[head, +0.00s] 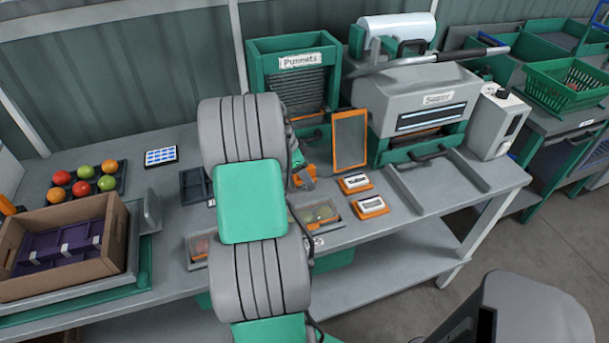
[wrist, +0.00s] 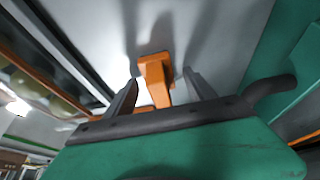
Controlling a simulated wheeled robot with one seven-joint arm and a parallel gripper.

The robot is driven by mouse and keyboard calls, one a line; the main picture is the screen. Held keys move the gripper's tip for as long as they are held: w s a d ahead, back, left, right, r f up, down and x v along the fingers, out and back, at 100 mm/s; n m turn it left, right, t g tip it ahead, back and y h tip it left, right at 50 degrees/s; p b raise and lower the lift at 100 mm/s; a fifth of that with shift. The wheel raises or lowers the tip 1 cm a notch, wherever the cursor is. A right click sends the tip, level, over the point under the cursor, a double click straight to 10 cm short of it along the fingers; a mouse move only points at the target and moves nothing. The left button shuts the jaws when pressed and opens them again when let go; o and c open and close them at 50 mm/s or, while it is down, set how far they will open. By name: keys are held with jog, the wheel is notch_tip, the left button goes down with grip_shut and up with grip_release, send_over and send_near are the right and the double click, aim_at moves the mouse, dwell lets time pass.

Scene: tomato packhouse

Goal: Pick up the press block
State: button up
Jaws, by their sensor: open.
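An orange block with a flat, wider end and a narrower stem (wrist: 155,69), which I take for the press block, shows in the wrist view against a pale grey surface. My gripper (wrist: 160,77) is open, with one dark finger on each side of the orange piece. There are gaps between the fingers and the piece, and I see no grip on it. In the head view my arm covers much of the middle of the bench. Orange parts show just right of the arm there, but I cannot tell the block from my gripper.
A green punnet dispenser (head: 266,47) and the grey sealer (head: 420,88) stand at the back. An orange-framed panel (head: 350,140) stands beside them. Two small orange-based units (head: 355,183) lie in front. A cardboard box (head: 115,225) and a fruit tray (head: 119,186) are at left.

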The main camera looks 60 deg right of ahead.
grip_shut()
dwell(0.6)
